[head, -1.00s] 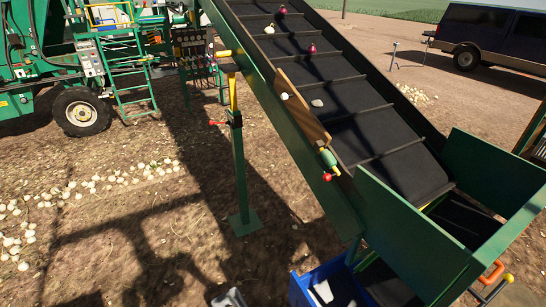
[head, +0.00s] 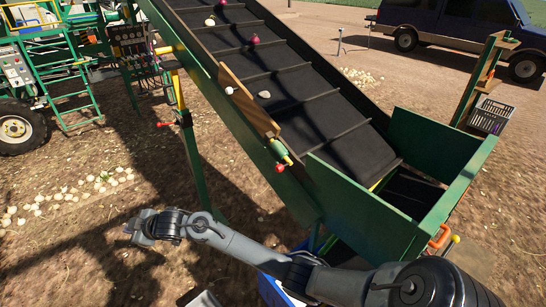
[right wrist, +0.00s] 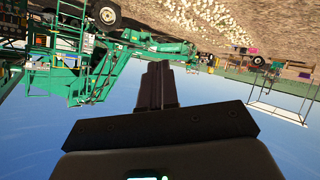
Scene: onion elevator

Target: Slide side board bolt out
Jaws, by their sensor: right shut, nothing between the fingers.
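The side board (head: 247,102) is a brown wooden plank along the near edge of the dark conveyor belt. Its bolt (head: 281,151), a green sleeve with a yellow end and a red ball knob (head: 280,168), sits at the board's lower end. My right arm reaches across the bottom of the head view. My right gripper (head: 128,230) is well left of and below the bolt in the picture, touching nothing. In the right wrist view its fingers (right wrist: 160,85) are together and empty, against sky and an upside-down scene. My left gripper is not in view.
The green elevator hopper (head: 350,205) stands right of the bolt. A green post with a red handle (head: 166,124) stands left of the conveyor. A blue crate (head: 272,290) is partly behind my arm. Several onions (head: 75,192) lie on the open ground at left.

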